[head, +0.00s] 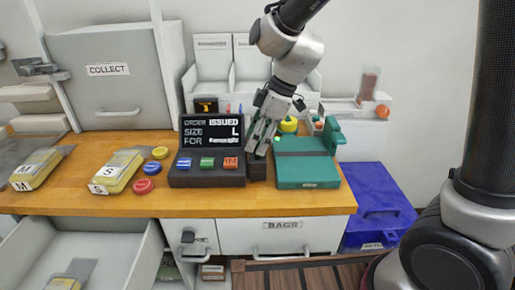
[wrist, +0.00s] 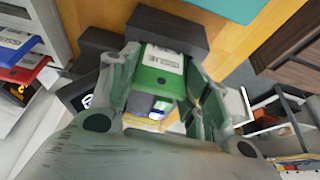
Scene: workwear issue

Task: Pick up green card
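The green card (wrist: 162,62) with a white printed label lies between the fingers of my gripper (wrist: 163,72) in the wrist view. The fingers appear to touch both its side edges. In the head view my gripper (head: 258,143) points down at the right end of the dark order console (head: 207,181), over a small dark block (head: 257,167). The same block (wrist: 175,30) shows just beyond the card in the wrist view. The card cannot be made out in the head view, where the fingers hide that spot.
A teal case (head: 305,165) stands close to the right of my gripper. Yellow bagged packs (head: 118,172) and red and yellow discs (head: 144,186) lie left of the console. An open drawer (head: 85,255) juts out below the bench at left. A blue crate (head: 375,200) stands at right.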

